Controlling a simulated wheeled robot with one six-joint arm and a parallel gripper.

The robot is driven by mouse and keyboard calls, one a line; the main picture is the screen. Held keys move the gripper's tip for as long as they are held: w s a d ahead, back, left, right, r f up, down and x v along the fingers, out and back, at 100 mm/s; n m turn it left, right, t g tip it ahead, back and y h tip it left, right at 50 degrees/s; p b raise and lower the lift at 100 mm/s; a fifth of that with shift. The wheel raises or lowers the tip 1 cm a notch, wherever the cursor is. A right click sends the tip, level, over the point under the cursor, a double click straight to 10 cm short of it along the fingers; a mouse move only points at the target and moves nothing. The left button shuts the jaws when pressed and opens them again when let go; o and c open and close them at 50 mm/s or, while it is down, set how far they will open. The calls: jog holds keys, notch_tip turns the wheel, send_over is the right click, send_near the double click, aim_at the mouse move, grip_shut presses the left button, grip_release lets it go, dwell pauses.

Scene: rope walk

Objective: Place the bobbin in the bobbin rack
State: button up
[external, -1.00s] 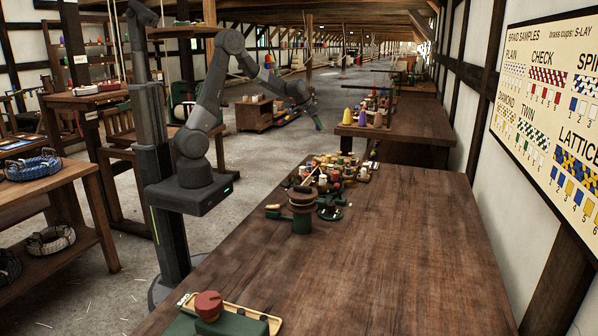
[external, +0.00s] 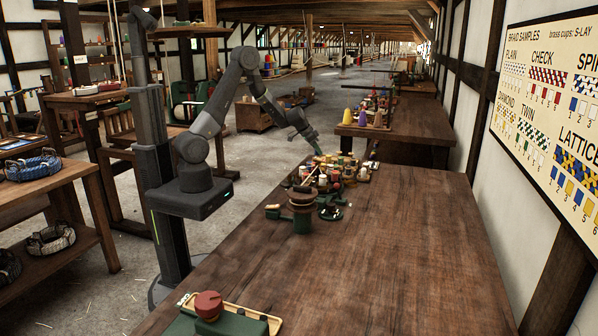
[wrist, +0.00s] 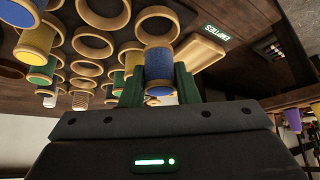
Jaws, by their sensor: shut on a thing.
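My gripper (wrist: 160,78) is shut on a blue bobbin (wrist: 158,62), with a green finger on either side of it in the wrist view. In the external view my gripper (external: 317,148) is over the far left part of the long table, at the far side of the bobbin cluster; the held bobbin is too small to make out there. The bobbin rack (wrist: 88,43) fills the upper left of the wrist view, with rows of pale wooden rings. Several rings hold green, yellow, blue or white bobbins, others look empty. Whether the held bobbin touches the rack is unclear.
A wooden tray (wrist: 198,53) by an EMPTIES label lies beside the rack. A green stand with a brown top (external: 302,205) stands on the table in front of the bobbins. The middle and right of the dark table (external: 400,235) are clear.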

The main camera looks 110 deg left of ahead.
aim_at(317, 154)
jog(key=shift+f, duration=0.85)
jog(key=shift+f+b, duration=0.35)
jog(key=shift+b, duration=0.25)
jog(key=shift+f+b, duration=0.3)
jog(key=shift+b, duration=0.1)
jog(key=o, duration=1)
jog(key=shift+c, duration=0.2)
jog(key=shift+r, duration=0.1)
jog(key=shift+r+p, duration=0.5)
jog(key=shift+p, duration=0.25)
jog(key=p+v, duration=0.1)
jog(key=v, duration=1.1)
jog(key=shift+w, duration=0.1)
